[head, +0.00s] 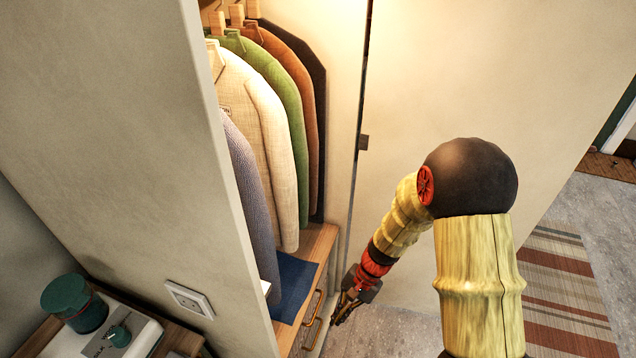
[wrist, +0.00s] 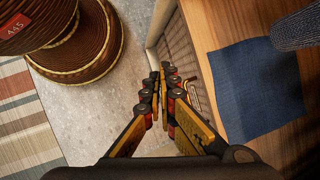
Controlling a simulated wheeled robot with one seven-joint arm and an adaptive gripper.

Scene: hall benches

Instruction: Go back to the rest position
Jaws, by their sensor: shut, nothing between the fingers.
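My gripper (head: 345,306) hangs low at the end of my bent arm, beside the front of the wardrobe drawer (head: 290,338). In the wrist view my gripper (wrist: 164,70) has its fingertips together with nothing between them. The brass drawer handle (head: 313,308) is just left of the gripper in the head view. The handle also shows close to the right of the fingers in the wrist view (wrist: 191,96). I cannot tell whether finger and handle touch.
Several jackets (head: 262,120) hang in the open wardrobe (head: 235,205). A blue cloth (head: 294,285) lies on its wooden shelf. The pale wardrobe door (head: 440,80) stands behind my arm. A striped rug (head: 565,290) lies at right. Grey floor (wrist: 110,120) is bare below the gripper.

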